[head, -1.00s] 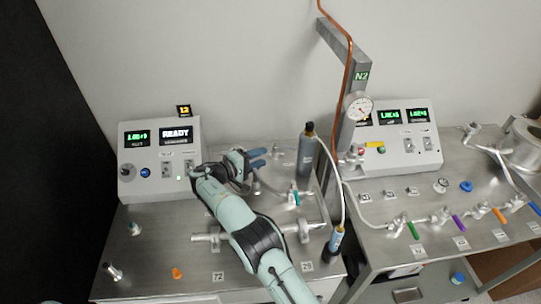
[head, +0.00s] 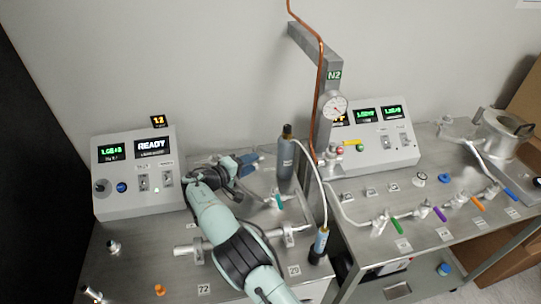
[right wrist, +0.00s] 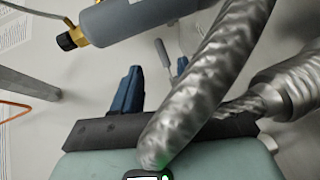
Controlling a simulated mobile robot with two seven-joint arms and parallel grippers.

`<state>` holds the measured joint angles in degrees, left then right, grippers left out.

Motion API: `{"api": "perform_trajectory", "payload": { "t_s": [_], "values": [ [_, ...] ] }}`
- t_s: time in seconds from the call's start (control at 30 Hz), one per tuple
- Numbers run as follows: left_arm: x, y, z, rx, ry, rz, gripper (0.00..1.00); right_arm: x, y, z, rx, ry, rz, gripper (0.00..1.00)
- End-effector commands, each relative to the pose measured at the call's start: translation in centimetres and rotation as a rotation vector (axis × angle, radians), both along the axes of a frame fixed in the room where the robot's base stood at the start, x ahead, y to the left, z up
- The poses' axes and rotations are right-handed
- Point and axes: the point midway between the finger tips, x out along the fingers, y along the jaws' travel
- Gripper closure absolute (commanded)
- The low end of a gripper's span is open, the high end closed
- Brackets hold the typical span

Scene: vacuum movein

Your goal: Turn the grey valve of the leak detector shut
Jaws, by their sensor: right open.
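The leak detector (head: 184,205) is the left console with a READY display. My right gripper (head: 248,163) is open, with blue fingers, between this console and the grey bottle (head: 286,165). In the right wrist view a small grey lever (right wrist: 163,52) shows beyond the blue fingers (right wrist: 127,90). It may be the grey valve, but I cannot tell for sure. The lever appears apart from the fingers. A ribbed metal hose (right wrist: 205,80) crosses close in front of the camera and hides part of the gripper. My left gripper is not in view.
A teal-handled valve (head: 280,202) lies just right of my forearm. The right bench carries a second console (head: 375,155) and valves with green (head: 395,225), purple (head: 440,214) and orange (head: 478,203) handles.

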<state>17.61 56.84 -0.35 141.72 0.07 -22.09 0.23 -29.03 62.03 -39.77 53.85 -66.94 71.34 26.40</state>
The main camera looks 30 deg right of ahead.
Motion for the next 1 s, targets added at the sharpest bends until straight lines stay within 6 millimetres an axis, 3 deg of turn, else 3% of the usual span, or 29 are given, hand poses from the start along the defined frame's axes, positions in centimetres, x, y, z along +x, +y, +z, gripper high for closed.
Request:
{"api": "perform_trajectory", "payload": {
  "t_s": [0.3, 0.5, 0.7, 1.0],
  "values": [
    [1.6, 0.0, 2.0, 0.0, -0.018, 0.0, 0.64, 1.9, -6.4, -1.2, -0.002, -0.002, -0.005, 0.57],
    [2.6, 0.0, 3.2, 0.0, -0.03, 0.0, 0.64, 3.0, -9.4, -2.1, -0.003, -0.001, -0.002, 0.57],
    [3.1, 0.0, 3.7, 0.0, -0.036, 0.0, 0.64, 3.3, -10.8, -2.7, -0.002, -0.001, 0.0, 0.57],
    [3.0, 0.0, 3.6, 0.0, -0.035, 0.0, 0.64, 3.3, -11.0, -2.9, -0.001, 0.001, -0.001, 0.57]
  ]
}}
